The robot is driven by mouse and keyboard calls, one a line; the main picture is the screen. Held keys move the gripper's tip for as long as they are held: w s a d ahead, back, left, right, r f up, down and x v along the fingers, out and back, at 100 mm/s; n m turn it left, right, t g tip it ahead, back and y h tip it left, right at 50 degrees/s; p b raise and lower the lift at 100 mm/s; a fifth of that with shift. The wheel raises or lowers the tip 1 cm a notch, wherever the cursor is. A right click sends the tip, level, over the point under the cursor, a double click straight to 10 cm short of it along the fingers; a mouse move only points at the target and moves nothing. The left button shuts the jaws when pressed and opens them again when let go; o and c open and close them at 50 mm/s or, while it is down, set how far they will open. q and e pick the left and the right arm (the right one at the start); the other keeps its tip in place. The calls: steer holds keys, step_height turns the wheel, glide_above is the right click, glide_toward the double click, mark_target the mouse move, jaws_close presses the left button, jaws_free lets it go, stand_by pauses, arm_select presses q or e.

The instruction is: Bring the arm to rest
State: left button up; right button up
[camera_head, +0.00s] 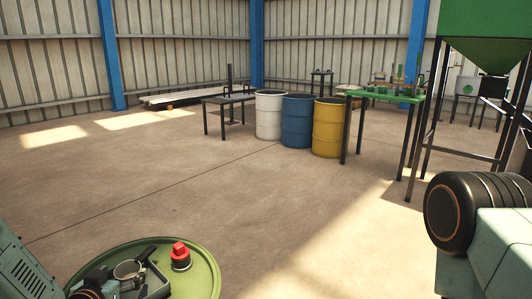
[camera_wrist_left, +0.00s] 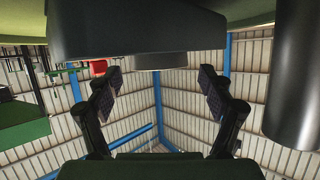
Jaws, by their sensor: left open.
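My left gripper (camera_wrist_left: 160,90) is open in the left wrist view, its two dark fingers spread wide apart with nothing between them. The corrugated wall shows through the gap. In the head view my left arm comes in at the lower left corner, low and close to my body. My right arm shows only as a black joint and a grey-green link at the lower right of the head view. Its gripper is out of view.
A white barrel (camera_head: 269,115), a blue barrel (camera_head: 298,121) and a yellow barrel (camera_head: 328,128) stand ahead. Right of them are a green-topped table (camera_head: 385,96) and a green hopper (camera_head: 488,40) on dark legs. A dark table (camera_head: 229,99) stands left.

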arm_select(q)
steer(key=shift+b+x, duration=0.35)
steer(key=shift+x, duration=0.85)
steer(key=shift+w+f, duration=0.15)
steer(key=shift+f, duration=0.15)
steer(key=shift+r, duration=0.25)
